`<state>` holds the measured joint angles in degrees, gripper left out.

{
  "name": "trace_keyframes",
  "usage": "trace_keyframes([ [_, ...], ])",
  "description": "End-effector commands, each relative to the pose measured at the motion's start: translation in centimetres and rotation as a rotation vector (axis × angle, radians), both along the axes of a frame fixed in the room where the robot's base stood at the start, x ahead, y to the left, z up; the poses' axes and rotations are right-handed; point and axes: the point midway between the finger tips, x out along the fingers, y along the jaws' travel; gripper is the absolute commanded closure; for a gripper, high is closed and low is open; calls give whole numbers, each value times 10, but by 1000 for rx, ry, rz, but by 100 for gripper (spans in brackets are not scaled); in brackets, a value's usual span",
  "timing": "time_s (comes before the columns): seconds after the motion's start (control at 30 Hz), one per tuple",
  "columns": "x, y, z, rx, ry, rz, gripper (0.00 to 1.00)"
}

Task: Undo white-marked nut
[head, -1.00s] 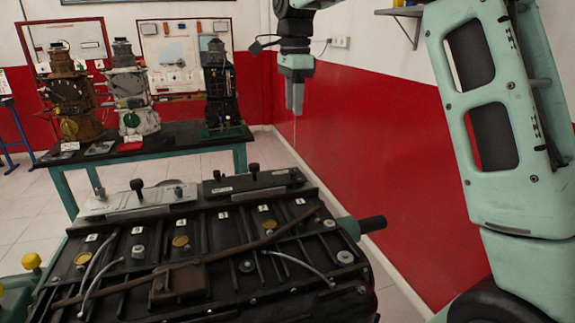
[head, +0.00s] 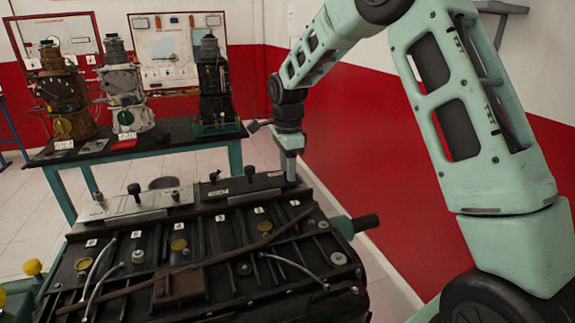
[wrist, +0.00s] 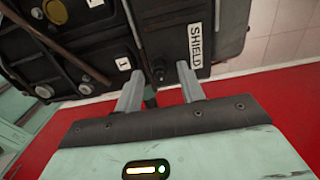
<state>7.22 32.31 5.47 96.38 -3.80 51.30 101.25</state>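The black engine (head: 210,240) fills the lower head view. Several bolts and knobs are on its top, among them a silver bolt (head: 338,258) and a black knob (head: 250,172) on the rear cover. My gripper (head: 291,172) is pointing down at the engine's back right corner. In the wrist view my gripper (wrist: 157,71) is open, its two fingers apart. A small dark knob or nut (wrist: 158,74) at the engine edge appears between the fingertips; contact cannot be told. No white mark on a nut can be made out for certain.
A white SHIELD label (wrist: 195,45) is beside the right finger. A dark bench (head: 140,145) with several smaller engine models stands behind. The red wall (head: 370,140) is close on the right. A yellow knob (head: 32,267) sticks up at lower left.

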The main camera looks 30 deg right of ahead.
Motion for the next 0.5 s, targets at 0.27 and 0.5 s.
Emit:
trace_keyframes([
  [0.27, 0, 0, -3, 0, 0, 0, 61],
  [0.5, 0, 0, -3, 0, 0, 1, 100],
])
